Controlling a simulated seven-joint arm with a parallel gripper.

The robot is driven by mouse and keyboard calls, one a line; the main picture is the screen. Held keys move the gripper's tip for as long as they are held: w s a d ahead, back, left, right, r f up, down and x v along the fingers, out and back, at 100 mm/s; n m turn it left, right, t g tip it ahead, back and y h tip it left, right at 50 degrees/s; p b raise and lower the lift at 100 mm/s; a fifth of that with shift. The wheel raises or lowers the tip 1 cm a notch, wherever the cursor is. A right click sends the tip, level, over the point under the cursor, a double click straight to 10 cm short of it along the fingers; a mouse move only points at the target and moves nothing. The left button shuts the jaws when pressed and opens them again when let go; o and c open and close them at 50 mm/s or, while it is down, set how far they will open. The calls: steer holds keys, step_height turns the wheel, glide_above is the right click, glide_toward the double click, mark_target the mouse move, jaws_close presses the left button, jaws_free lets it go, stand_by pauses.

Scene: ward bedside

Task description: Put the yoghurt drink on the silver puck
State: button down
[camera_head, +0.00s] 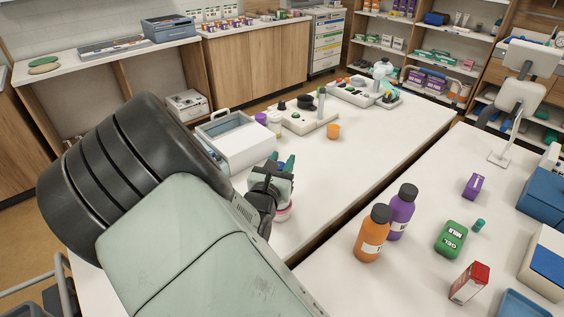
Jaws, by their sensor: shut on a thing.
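My gripper (275,188) is over the left white table, partly hidden by my own arm. It is shut on a small pink-and-white container (283,213), of which only a part shows below the gripper. This may be the yoghurt drink, but no label is readable. Whether it touches the table cannot be told. I do not see a silver puck; my arm hides much of the near table.
A white-and-blue box-shaped device (238,142) stands just behind my gripper. An orange cup (333,131) and a control panel (310,116) are farther back. Across a gap, the right table holds an orange bottle (372,236) and a purple bottle (400,212). The left table's middle is clear.

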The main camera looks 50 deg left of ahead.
steer(key=c, duration=0.8)
jaws_free()
steer(key=shift+f, duration=0.15)
steer(key=shift+o, duration=0.2)
steer(key=shift+r, duration=0.25)
steer(key=v, duration=1.2)
steer(key=shift+f, duration=0.15)
